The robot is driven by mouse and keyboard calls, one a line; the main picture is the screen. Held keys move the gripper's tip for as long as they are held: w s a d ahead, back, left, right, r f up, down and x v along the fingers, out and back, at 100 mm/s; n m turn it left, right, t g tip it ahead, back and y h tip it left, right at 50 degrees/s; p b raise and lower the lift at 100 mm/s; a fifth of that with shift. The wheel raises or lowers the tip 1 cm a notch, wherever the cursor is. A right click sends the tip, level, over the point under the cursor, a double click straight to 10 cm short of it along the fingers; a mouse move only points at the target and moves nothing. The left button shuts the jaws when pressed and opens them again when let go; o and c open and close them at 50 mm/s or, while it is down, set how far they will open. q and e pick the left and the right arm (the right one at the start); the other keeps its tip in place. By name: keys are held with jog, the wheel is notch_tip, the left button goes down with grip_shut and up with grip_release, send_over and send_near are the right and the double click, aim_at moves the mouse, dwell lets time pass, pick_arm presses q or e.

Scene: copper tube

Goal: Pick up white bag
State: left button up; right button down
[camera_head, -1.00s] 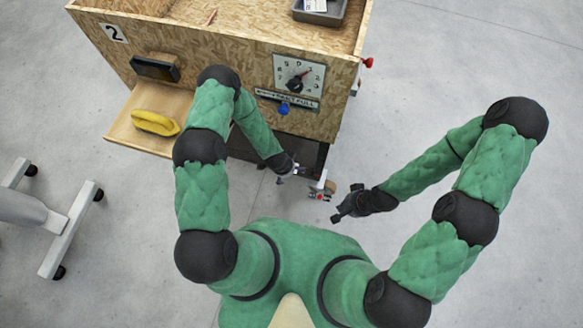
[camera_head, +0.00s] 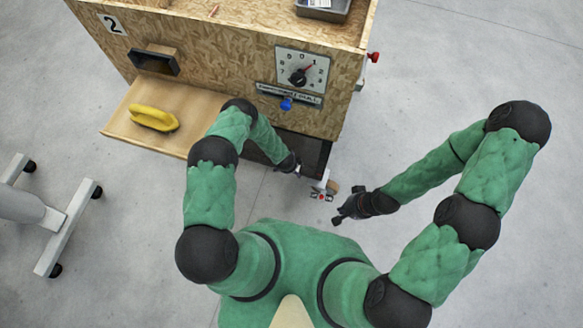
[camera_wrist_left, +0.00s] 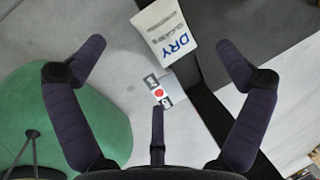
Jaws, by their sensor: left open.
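The white bag (camera_wrist_left: 167,32) shows in the left wrist view as a pale packet with blue "DRY" lettering, at the top centre. In the head view a small white thing (camera_head: 321,181), probably this bag, is below the dark slot at the crate's lower right. My left gripper (camera_wrist_left: 160,48) is open, with its dark fingers spread to either side of the bag and a third finger below. The bag is not gripped. In the head view my left gripper (camera_head: 296,168) is just left of the white thing. My right gripper (camera_head: 345,211) is to its lower right; its jaws are unclear.
A wooden crate (camera_head: 215,75) with a dial (camera_head: 301,71) and a blue knob (camera_head: 286,104) stands ahead. Its left shelf holds a yellow object (camera_head: 153,118). A small red-and-white tag (camera_wrist_left: 158,90) is below the bag. Bare grey floor lies right.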

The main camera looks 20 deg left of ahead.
pick_arm(q)
jog(key=b+x, duration=0.3)
jog(key=x, duration=0.3)
jog(key=shift+f, duration=0.1)
jog(key=shift+c, duration=0.6)
jog(key=c, duration=1.1)
